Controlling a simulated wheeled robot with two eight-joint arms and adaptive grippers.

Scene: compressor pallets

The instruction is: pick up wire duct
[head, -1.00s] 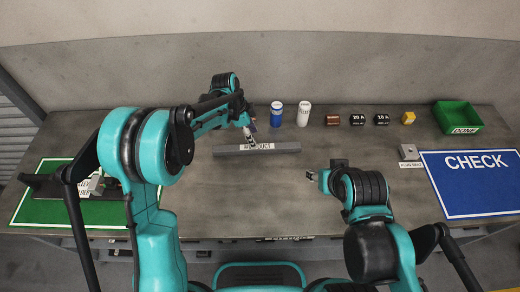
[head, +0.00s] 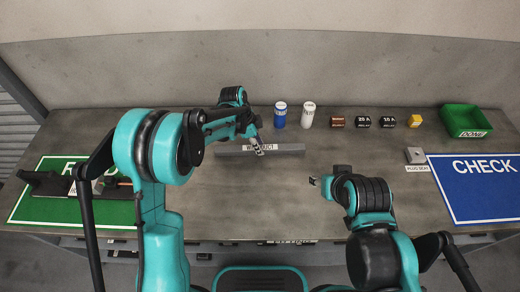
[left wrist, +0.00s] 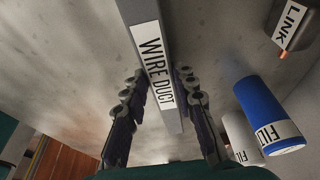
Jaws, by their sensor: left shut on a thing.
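The wire duct (head: 292,147) is a long grey bar with a white label, lying across the middle of the table in the head view. It also shows in the left wrist view (left wrist: 155,65), running between the fingers. My left gripper (head: 260,150) is shut on the duct near its label, with one finger on each side in the left wrist view (left wrist: 160,88). The duct looks level; I cannot tell whether it is clear of the table. My right gripper (head: 314,181) is over the table, to the right and nearer, apart from the duct; its jaws are too small to read.
Behind the duct stand a blue can (head: 280,117), a white can (head: 308,116) and several small parts. A green DONE bin (head: 467,119) is at the back right, a blue CHECK mat (head: 480,195) at right. A green mat (head: 105,212) is at left. The table's middle front is clear.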

